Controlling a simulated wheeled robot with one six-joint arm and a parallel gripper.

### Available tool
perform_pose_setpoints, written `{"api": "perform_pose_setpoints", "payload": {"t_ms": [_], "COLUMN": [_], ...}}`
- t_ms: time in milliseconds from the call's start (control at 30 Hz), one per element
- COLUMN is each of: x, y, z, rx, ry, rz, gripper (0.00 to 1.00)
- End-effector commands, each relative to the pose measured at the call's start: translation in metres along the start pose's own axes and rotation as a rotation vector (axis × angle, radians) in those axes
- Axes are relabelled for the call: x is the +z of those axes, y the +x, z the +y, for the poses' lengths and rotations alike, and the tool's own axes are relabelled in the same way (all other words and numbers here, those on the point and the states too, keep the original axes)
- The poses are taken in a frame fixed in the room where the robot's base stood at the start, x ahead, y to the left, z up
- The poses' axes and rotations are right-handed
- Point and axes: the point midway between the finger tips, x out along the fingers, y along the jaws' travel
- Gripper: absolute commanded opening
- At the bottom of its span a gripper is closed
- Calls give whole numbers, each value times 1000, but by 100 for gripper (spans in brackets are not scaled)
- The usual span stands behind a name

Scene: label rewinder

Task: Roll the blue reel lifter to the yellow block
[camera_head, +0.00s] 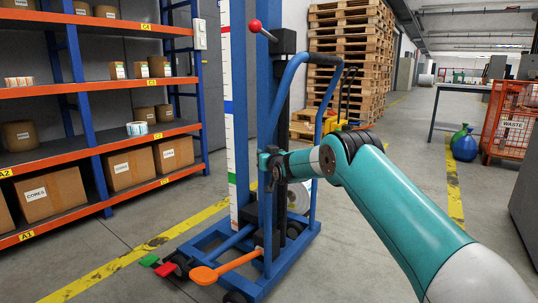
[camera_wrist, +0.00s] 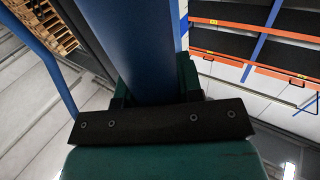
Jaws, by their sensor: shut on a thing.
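The blue reel lifter (camera_head: 290,262) stands upright on the floor in the middle of the head view, with a tall mast, a curved push handle, a red-knobbed lever and a wheeled base. My gripper (camera_head: 268,168) is at the lifter, at about mid-height of its frame. In the wrist view, a blue upright of the lifter (camera_wrist: 135,45) runs between the jaws of my gripper (camera_wrist: 155,92), which is shut on it. The fingertips are partly hidden behind the upright. I cannot make out a yellow block for certain; a small yellow thing (camera_head: 334,124) shows behind the lifter.
An orange-and-blue shelf (camera_head: 95,150) with boxes stands at left. A yellow floor line (camera_head: 130,262) passes by the lifter's base. Stacked pallets (camera_head: 345,55) stand behind. An orange waste cage (camera_head: 508,115) and a table (camera_head: 462,90) are at right. Grey floor between is open.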

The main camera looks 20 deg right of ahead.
Motion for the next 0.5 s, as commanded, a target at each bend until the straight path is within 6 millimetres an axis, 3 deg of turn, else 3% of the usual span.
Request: {"api": "perform_pose_setpoints", "payload": {"t_ms": [333,367,433,500], "x": [0,0,0,0], "y": [2,2,2,1], "z": [-8,-9,-9,-8], "rx": [-5,-5,-5,-4], "ry": [0,0,-1,-1], "rz": [-1,-1,-1,0], "gripper": [0,41,57,59]}}
